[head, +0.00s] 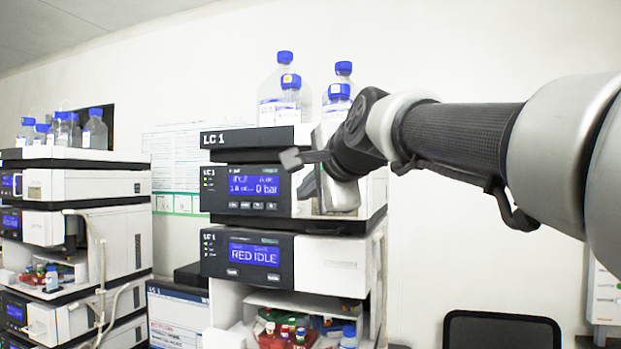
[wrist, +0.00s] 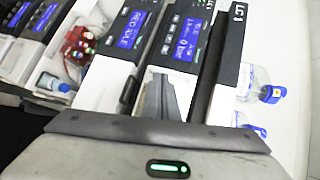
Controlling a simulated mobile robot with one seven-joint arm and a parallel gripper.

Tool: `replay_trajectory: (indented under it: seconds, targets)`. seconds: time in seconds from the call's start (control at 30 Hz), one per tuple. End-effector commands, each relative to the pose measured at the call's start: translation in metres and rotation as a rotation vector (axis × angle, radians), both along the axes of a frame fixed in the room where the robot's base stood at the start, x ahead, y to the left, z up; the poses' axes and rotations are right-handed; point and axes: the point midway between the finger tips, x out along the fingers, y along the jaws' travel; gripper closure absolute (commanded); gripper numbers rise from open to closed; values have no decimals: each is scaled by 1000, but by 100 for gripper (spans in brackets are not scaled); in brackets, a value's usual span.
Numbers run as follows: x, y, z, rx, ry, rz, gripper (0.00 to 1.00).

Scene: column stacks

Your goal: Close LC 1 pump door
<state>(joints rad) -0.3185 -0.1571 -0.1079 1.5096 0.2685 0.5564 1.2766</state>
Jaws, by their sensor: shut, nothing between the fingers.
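The LC 1 stack (head: 228,139) stands in the middle of the head view. Its pump module has a blue display (head: 253,187) reading 0 bar, also in the wrist view (wrist: 185,38). A pale panel (head: 342,198), apparently the pump door, stands out from the right part of this module; my wrist hides much of it, so its exact angle is unclear. My gripper (head: 308,186) is shut and empty, in front of the pump's face and just left of the panel. In the wrist view the closed fingers (wrist: 162,92) overlap the pump front; contact cannot be told.
Blue-capped bottles (head: 288,95) stand on top of the stack. Below the pump is a module reading RED IDLE (head: 255,255), over an open bay with vials (head: 285,333). A second stack (head: 75,185) stands at left. A dark monitor or chair back (head: 500,330) is at lower right.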

Motion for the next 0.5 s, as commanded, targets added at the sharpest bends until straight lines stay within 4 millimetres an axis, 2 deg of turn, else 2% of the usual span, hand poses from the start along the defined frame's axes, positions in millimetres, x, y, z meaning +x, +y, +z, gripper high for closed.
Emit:
replay_trajectory:
  seconds: [0.1, 0.2, 0.5]
  targets:
    - [16, 6, 2, 0, 1, 0, 100]
    - [24, 9, 1, 0, 0, 0, 100]
    - [28, 11, 1, 0, -2, -1, 100]
